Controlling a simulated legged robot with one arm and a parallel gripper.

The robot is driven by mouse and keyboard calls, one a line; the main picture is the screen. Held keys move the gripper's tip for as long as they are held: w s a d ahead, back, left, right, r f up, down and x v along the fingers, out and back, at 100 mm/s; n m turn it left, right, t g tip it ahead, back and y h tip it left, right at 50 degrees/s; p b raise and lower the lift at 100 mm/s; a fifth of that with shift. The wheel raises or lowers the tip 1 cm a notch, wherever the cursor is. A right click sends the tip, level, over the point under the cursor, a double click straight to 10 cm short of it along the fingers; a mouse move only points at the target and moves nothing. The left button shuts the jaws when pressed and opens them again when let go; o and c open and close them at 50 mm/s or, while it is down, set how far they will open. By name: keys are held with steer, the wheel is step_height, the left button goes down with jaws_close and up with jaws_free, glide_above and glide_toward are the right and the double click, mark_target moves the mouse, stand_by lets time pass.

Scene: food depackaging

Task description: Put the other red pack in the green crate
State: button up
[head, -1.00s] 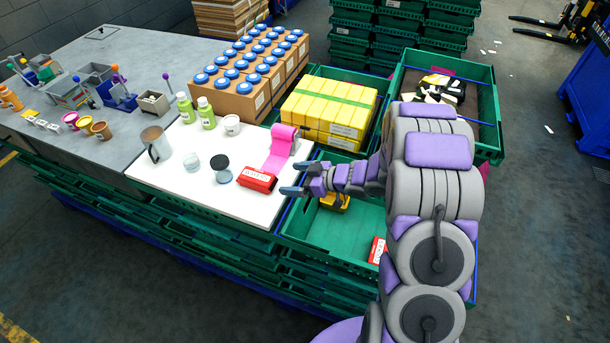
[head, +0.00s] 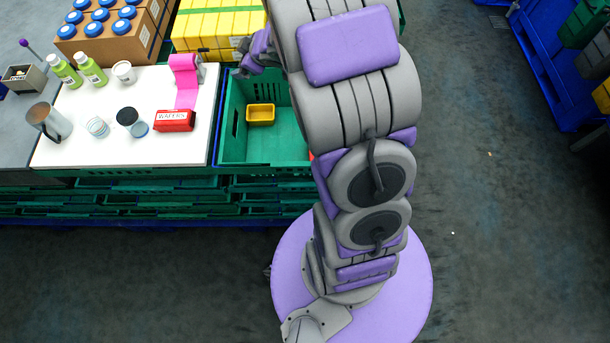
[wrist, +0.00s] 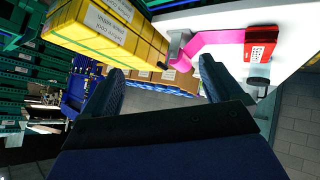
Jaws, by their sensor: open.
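A red pack marked WAFERS (head: 175,121) lies on the white board (head: 75,155), in front of the pink tape. It also shows at the upper right of the wrist view (wrist: 261,42). The green crate (head: 226,155) is just right of the board and holds a small yellow bin (head: 261,114). My arm covers the crate's right part; only a tiny bit of red (head: 311,156) shows there at the arm's edge. My gripper (head: 243,60) is above the crate's back left corner, apart from the red pack. In the wrist view its fingers (wrist: 161,72) are spread with nothing between them.
Yellow packs (head: 215,28) stand behind the crate, close to my gripper. A pink tape roll (head: 184,65) on a dispenser stands behind the red pack. A black-topped jar (head: 131,121), glass (head: 97,127) and metal mug (head: 47,121) stand to its left.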

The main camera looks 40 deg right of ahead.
steer(key=s+d+r+m+g+h, duration=0.2)
steer(key=s+d+r+m+h, duration=0.15)
steer(key=s+r, duration=0.3)
steer(key=s+a+r+m+g, duration=0.1)
steer(key=s+a+m+g, duration=0.1)
steer(key=s, duration=0.8)
steer(key=s+a+r+m+g+h, duration=0.1)
steer(key=s+r+m+g, duration=0.1)
steer(key=s, duration=0.8)
steer(key=shift+a+g, duration=0.35)
steer(key=shift+g, duration=0.25)
steer(key=s+a+g+y, duration=0.1)
steer(key=s+a, duration=0.2)
steer(key=s, duration=0.2)
steer(key=s+a+g, duration=0.1)
steer(key=s+a, duration=0.2)
steer(key=s, duration=0.2)
steer(key=s+a+g+y, duration=0.1)
steer(key=s+a+g, duration=0.1)
steer(key=s, duration=0.3)
steer(key=shift+s+a+r+m+y, duration=0.15)
steer(key=shift+s+a+r+y, duration=0.05)
steer(key=shift+a, duration=0.2)
steer(key=shift+s+a+r+m+y, duration=0.1)
steer(key=shift+s+a+r+y, duration=0.1)
steer(key=shift+a, duration=0.15)
